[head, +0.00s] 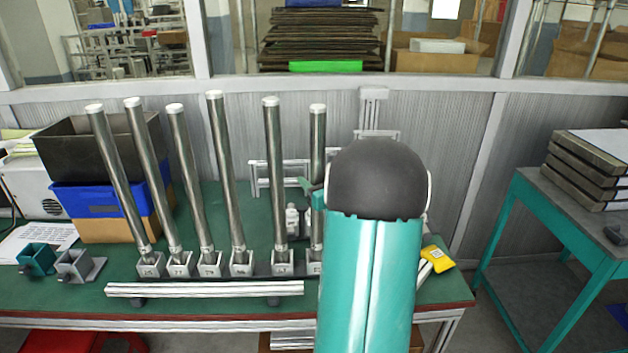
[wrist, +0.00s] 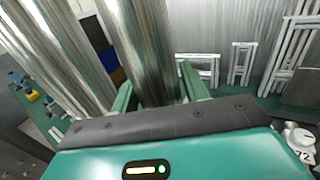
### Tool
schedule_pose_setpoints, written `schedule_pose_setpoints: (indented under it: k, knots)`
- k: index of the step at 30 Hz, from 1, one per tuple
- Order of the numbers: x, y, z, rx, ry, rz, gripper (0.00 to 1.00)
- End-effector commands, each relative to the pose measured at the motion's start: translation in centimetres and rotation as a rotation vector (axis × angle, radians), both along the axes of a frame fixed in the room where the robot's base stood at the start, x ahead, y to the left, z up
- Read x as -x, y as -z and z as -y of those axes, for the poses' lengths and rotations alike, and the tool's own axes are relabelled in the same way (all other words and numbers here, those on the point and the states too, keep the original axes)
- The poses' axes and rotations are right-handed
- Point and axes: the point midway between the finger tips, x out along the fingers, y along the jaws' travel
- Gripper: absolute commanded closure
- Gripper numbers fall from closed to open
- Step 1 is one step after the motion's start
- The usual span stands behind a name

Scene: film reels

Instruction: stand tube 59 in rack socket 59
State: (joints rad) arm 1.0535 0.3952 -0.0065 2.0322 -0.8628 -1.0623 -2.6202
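Several long metal tubes with white caps stand in a row of grey rack sockets in the head view. The rightmost tube (head: 318,150) stands upright at the right end of the row, its lower part over the rightmost socket (head: 314,268), partly hidden by my arm. The numbers on tubes and sockets are too small to read surely. My gripper (wrist: 160,92) has its green fingers on both sides of a tube (wrist: 143,45) in the wrist view and appears shut on it. A neighbouring tube (wrist: 55,50) is close on the left. In the head view, my arm hides most of the gripper.
A silver rail (head: 205,289) lies along the front of the green table. Black and blue bins (head: 95,150) stand behind the left tubes. Two loose blocks (head: 75,265) sit at the left. A yellow-tagged item (head: 438,258) lies right of my arm. Wall and windows are behind.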

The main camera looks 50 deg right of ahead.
Motion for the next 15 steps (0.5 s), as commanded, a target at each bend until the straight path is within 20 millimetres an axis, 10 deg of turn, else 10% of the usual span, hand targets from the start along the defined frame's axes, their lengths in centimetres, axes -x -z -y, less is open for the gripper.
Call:
schedule_pose_setpoints:
  k: [15]
  knots:
    - [1.6,0.2,-0.5,-0.003,0.001,-0.004,0.55]
